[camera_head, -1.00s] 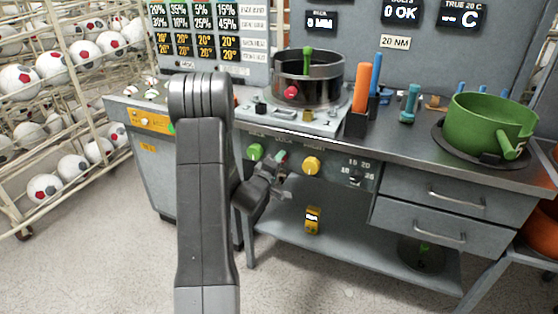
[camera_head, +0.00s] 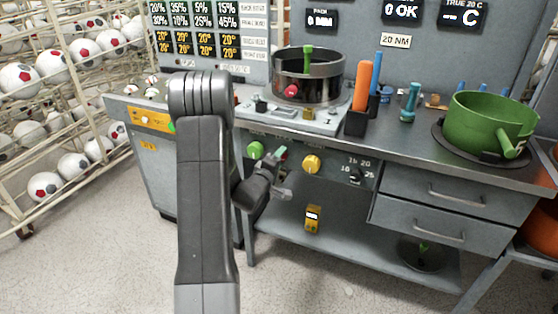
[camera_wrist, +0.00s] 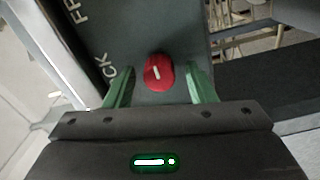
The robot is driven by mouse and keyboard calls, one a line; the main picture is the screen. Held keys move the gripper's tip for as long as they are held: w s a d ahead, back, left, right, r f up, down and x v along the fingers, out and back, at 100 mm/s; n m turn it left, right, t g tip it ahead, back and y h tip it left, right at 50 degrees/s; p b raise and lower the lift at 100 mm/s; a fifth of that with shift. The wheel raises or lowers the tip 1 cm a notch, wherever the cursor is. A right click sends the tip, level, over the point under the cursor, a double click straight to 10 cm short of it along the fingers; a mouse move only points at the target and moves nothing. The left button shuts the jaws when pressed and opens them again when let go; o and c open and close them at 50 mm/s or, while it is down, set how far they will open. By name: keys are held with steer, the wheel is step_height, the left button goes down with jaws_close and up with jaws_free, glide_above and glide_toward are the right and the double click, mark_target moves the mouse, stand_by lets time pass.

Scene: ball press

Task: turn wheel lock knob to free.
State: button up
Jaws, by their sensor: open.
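A red knob (camera_wrist: 159,78) with a short white mark sits on a dark grey panel in the wrist view. Part of the lettering "FR" and "CK" shows on the panel to its upper left. The mark is near upright in the picture, leaning slightly left. My gripper (camera_wrist: 160,88) is open, with one green finger on each side of the knob and a visible gap to both. In the head view my gripper (camera_head: 281,173) is at the bench's front panel, between a green knob and a yellow knob; the red knob is not visible there.
The green knob (camera_head: 255,150), yellow knob (camera_head: 311,164) and black dial (camera_head: 355,177) are on the bench front. A pot (camera_head: 325,84) and green pan (camera_head: 485,125) stand on top. A yellow device (camera_head: 313,219) is on the lower shelf.

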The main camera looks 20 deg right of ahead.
steer(key=v, duration=1.3)
steer(key=shift+s+a, duration=0.25)
steer(key=shift+s, duration=0.05)
steer(key=x, duration=1.3)
steer(key=shift+w+d, duration=0.3)
steer(key=m+b, duration=0.3)
steer(key=m, duration=1.5)
steer(key=shift+s+r, duration=0.1)
stand_by(1.1)
stand_by(0.5)
